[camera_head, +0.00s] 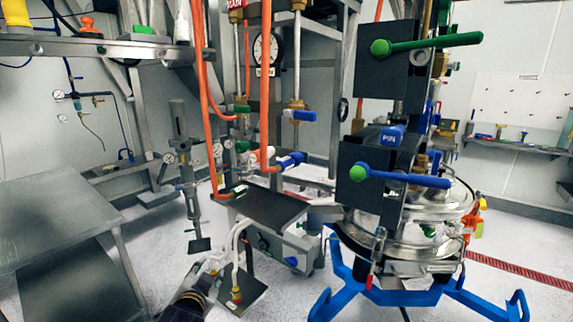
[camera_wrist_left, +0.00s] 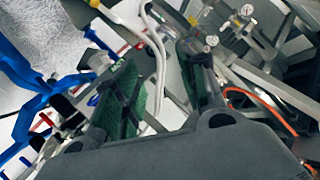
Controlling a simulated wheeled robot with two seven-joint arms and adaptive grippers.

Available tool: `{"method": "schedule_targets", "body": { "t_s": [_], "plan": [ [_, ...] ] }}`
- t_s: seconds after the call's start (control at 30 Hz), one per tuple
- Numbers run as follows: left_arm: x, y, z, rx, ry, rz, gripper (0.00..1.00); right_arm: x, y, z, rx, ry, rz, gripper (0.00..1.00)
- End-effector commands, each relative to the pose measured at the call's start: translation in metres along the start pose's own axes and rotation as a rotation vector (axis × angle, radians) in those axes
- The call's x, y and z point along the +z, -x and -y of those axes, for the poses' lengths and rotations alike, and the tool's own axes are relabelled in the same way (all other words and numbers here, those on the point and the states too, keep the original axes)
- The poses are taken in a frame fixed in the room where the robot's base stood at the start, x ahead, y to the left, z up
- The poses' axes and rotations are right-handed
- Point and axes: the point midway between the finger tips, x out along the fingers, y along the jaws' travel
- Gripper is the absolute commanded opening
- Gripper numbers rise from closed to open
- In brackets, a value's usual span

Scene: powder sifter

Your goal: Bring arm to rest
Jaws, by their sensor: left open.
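In the head view the white hoses (camera_head: 238,238) pass close to the gripper. My right gripper is not in view.
The steel sifter vessel (camera_head: 405,240) stands on a blue frame (camera_head: 345,285) at right. Black boxes with a green handle (camera_head: 425,44) and a blue handle (camera_head: 405,177) are above it. A grey bench (camera_head: 60,215) is at left. Orange hoses (camera_head: 203,70) hang centrally. Pale floor shows between.

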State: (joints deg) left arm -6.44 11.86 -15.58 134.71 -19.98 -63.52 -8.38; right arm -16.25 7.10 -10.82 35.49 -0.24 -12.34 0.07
Motion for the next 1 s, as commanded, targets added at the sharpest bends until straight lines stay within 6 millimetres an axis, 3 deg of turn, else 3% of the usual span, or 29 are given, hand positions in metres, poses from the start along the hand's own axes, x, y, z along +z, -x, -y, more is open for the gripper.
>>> {"method": "schedule_targets", "body": {
  "t_s": [0.1,0.27,0.6,1.0],
  "plan": [
    [0.039,0.007,-0.018,0.064,0.052,0.102,0.41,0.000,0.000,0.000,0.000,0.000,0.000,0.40],
    [0.086,0.022,-0.042,0.146,0.122,0.235,0.41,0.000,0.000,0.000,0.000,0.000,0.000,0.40],
    [0.176,0.073,-0.091,0.307,0.253,0.522,0.41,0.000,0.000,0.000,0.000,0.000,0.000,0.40],
    [0.226,0.121,-0.118,0.406,0.330,0.715,0.41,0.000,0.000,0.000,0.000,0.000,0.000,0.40]
  ]
}}
